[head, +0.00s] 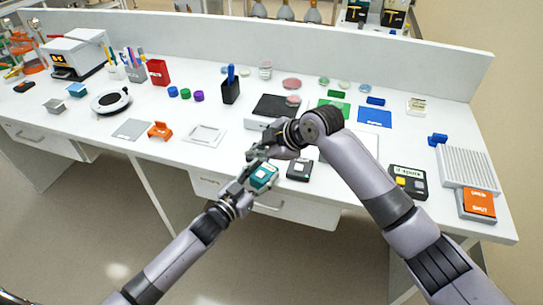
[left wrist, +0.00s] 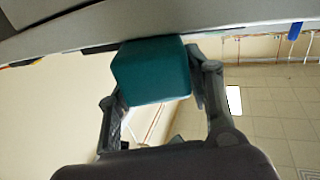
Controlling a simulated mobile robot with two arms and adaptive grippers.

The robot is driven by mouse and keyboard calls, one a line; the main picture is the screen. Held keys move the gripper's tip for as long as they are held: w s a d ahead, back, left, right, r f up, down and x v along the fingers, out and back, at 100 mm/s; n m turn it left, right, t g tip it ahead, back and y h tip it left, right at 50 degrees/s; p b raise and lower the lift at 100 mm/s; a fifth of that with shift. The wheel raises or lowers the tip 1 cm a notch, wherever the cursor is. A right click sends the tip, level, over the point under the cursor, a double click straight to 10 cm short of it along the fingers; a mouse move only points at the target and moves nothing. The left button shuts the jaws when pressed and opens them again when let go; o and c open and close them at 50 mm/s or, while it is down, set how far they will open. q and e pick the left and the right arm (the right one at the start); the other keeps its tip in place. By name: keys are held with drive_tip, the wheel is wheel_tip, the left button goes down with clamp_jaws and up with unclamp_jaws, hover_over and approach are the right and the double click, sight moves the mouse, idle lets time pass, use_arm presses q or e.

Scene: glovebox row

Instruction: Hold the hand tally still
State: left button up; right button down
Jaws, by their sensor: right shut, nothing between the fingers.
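The teal block with a pale square on its face, which I take as the hand tally (head: 264,179), is at the table's front edge, above a drawer front. My left gripper (head: 249,177) is closed around it from below left. In the left wrist view the teal block (left wrist: 152,72) sits between the two fingers, one at each side. My right gripper (head: 257,154) is shut and empty just above the tally, and its fingers hide part of the area there. I cannot tell whether it touches the tally.
A black box with a pale label (head: 299,168) stands just right of the tally. A white frame (head: 205,135) and an orange stand (head: 160,131) lie to the left. A black and yellow device (head: 408,181) and a ribbed grey rack (head: 467,167) are at the right.

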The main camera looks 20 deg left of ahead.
use_arm(q)
drive_tip(key=o, duration=0.4)
